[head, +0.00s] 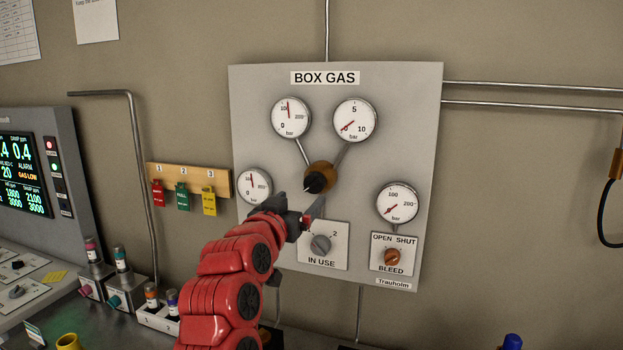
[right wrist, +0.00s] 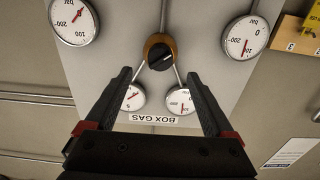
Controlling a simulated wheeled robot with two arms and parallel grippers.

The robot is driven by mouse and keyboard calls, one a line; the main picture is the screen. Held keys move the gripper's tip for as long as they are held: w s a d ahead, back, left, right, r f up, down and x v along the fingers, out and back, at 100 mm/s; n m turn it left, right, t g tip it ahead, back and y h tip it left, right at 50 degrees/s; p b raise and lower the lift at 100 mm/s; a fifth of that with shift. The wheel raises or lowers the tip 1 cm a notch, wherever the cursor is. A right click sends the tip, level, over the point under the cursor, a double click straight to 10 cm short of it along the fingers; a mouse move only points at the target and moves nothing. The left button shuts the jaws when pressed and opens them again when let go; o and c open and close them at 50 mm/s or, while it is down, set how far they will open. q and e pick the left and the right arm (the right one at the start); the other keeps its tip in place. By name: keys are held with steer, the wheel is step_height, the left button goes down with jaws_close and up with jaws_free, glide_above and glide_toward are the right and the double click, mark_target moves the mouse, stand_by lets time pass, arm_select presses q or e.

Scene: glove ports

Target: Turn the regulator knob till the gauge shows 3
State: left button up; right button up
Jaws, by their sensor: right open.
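The regulator knob (head: 318,181) is black on a brass body, in the middle of the BOX GAS panel; it also shows in the right wrist view (right wrist: 160,56). The gauge marked 5 and 10 bar (head: 355,120) is at the panel's upper right. Its needle points to the lower left, near the low end of the scale. My right gripper (head: 302,206) is open and empty, just in front of and below the knob. In the upside-down right wrist view the knob appears between and beyond the fingertips (right wrist: 160,75), apart from both. My left gripper is out of view.
Other gauges sit at upper left (head: 291,118), left (head: 254,185) and right (head: 397,203). Below are the IN USE selector (head: 320,244) and the orange BLEED knob (head: 392,257). A tag board (head: 189,183) hangs left of the panel. My right arm hides part of the lower left panel.

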mark_target(311, 187)
steer(key=p+x, duration=0.2)
steer(key=x, duration=0.5)
steer(key=shift+w+r+p, duration=0.15)
steer(key=shift+w+p, duration=0.05)
steer(key=shift+p, duration=0.15)
steer(key=shift+w+d, duration=0.15)
steer(key=shift+w, duration=0.25)
